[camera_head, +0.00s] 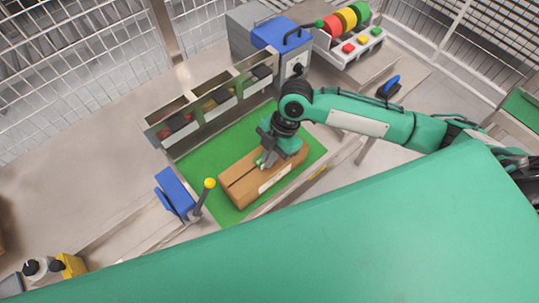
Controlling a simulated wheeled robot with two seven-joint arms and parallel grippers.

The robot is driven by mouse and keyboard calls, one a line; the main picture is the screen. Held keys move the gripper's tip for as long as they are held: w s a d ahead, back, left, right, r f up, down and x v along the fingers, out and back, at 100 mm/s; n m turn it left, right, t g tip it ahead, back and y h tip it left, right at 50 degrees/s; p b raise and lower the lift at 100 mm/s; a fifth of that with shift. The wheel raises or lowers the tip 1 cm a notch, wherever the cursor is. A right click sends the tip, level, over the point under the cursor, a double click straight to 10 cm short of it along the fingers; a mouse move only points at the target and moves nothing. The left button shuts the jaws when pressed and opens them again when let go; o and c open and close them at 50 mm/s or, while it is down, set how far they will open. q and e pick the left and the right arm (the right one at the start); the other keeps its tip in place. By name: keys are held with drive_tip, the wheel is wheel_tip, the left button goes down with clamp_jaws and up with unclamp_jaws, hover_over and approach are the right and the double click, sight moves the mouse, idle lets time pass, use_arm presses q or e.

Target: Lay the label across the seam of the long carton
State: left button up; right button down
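The long brown carton (236,190) lies on a green mat (205,162), slanting from lower left to upper right. A dark seam line runs lengthwise along its top. A pale strip (273,179) shows on the carton's near long side; I cannot tell whether it is the label. My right gripper (267,161) points down at the carton's top near its middle, close to the seam. Its fingers are small and partly hidden by the wrist, so I cannot see their gap or anything between them. My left gripper is out of view.
Bins (215,104) with small items line the mat's far side. A blue-and-grey machine (277,37) and a rack of coloured rolls (345,20) stand behind. A blue block (176,191) and a yellow-knobbed lever (209,184) stand left of the carton. My green body hides the lower right.

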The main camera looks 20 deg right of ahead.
drive_tip(key=shift+f, duration=0.15)
idle(0.3)
drive_tip(key=c, duration=1.6)
unclamp_jaws()
drive_tip(key=shift+o, duration=0.4)
drive_tip(key=o, duration=0.7)
wheel_tip(320, 180, up, 8)
drive_tip(key=p, duration=0.8)
